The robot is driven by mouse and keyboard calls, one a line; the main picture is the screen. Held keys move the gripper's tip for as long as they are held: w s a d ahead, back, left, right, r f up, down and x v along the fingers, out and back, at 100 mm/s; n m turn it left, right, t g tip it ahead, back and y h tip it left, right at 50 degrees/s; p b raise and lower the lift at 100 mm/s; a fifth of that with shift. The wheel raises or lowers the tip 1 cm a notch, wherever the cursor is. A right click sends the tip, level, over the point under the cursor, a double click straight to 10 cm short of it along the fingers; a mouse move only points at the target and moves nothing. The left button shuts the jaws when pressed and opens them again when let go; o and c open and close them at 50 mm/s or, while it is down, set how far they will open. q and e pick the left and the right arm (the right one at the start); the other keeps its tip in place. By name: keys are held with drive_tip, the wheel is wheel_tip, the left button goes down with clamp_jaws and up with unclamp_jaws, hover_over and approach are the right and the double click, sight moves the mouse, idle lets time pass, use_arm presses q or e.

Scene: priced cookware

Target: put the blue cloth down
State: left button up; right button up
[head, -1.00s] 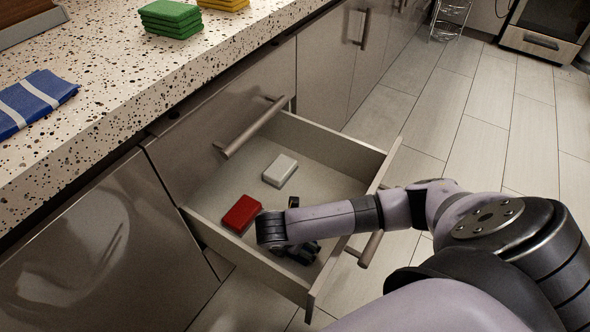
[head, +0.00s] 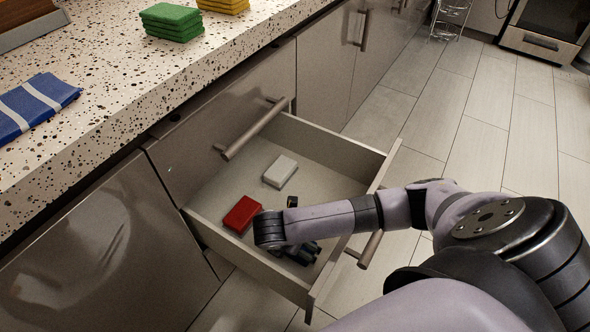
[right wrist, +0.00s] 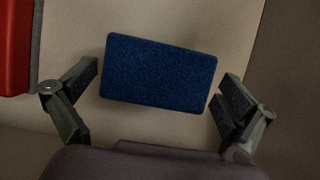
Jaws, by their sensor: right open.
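The blue cloth (right wrist: 158,75) is a small dark blue rectangle in the right wrist view. It appears to lie flat on the drawer floor. My right gripper (right wrist: 160,95) is open, with one finger on each side of the cloth and visible space at the left finger. The right finger is close to the cloth's edge; I cannot tell if it touches. In the head view my right gripper (head: 303,250) is inside the open drawer (head: 330,152), and my arm hides the blue cloth. My left gripper is not in view.
A red block-like cloth (head: 242,214) and a white one (head: 280,171) lie in the drawer. A blue striped towel (head: 35,103) and a green stack (head: 172,22) are on the speckled counter (head: 110,90). The drawer walls surround my right gripper.

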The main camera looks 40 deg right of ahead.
drive_tip(key=shift+p+v, duration=0.35)
drive_tip(key=shift+v, duration=0.8)
drive_tip(key=shift+p+v, duration=0.4)
drive_tip(key=shift+v, duration=0.7)
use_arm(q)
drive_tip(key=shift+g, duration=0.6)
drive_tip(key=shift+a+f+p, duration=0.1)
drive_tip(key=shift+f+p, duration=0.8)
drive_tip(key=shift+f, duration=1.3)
use_arm(e)
drive_tip(key=w+v, duration=0.1)
drive_tip(key=v, duration=0.5)
drive_tip(key=shift+s, duration=0.45)
